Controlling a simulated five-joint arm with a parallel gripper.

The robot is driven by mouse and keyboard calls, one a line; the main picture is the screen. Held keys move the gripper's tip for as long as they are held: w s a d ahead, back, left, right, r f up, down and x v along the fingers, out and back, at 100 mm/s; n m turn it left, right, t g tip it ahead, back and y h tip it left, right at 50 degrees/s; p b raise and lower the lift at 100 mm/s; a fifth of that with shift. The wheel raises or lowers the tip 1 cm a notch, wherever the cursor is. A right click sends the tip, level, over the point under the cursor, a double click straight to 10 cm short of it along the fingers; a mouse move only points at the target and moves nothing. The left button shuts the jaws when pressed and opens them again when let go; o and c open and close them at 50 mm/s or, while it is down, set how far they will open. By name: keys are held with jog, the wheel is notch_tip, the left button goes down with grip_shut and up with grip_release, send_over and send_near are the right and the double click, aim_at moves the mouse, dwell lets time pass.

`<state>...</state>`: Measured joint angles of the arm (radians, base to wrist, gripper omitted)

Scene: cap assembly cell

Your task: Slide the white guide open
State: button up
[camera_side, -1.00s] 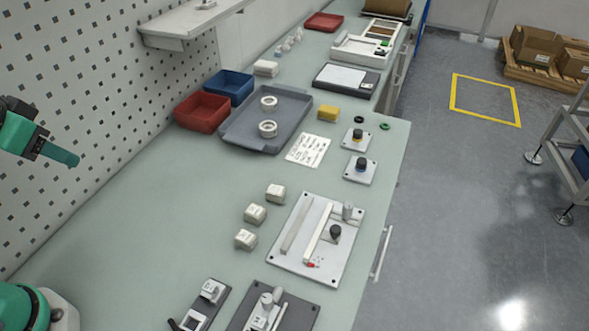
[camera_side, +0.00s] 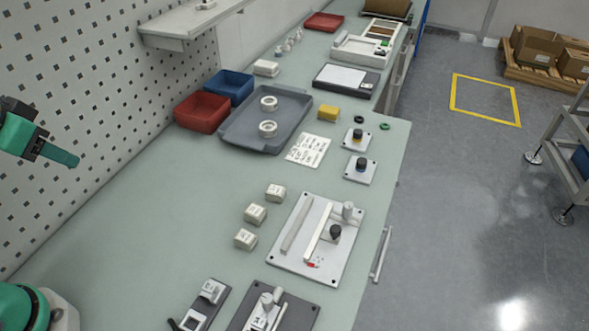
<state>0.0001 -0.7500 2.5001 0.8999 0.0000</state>
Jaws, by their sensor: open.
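A light plate (camera_side: 284,256) lies flat near the right edge of the bench. On it a long white guide bar (camera_side: 318,232) runs parallel to a greyer fixed rail (camera_side: 296,225), with a narrow gap between them. My gripper (camera_side: 65,157) is at the far left, by the pegboard, well away from the plate. It is open and holds nothing; its finger shows only side-on.
Several small white blocks (camera_side: 255,215) stand left of the plate. A dark fixture (camera_side: 304,309) and another dark base (camera_side: 218,294) lie in front. A grey tray (camera_side: 232,137) with two white rings and two bins are farther back. The left bench is clear.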

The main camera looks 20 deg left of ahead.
jog(key=w+d+r+m+g+h, duration=0.1)
jog(key=w+d+r+m+g, duration=0.15)
jog(key=w+d, duration=1.45)
jog(key=w+d+f+g, duration=0.1)
jog(key=d+f, duration=0.4)
jog(key=d, duration=0.3)
jog(key=w+d+f+m+g, duration=0.1)
jog(key=d+f, duration=0.4)
jog(key=d, duration=0.3)
jog(key=w+d+f+m+g+y, duration=0.1)
jog(key=d+f, duration=0.4)
jog(key=d, duration=0.3)
jog(key=shift+w+f, duration=0.35)
jog(key=shift+d+f, duration=0.25)
jog(key=shift+d, duration=0.05)
jog(key=shift+f, duration=0.15)
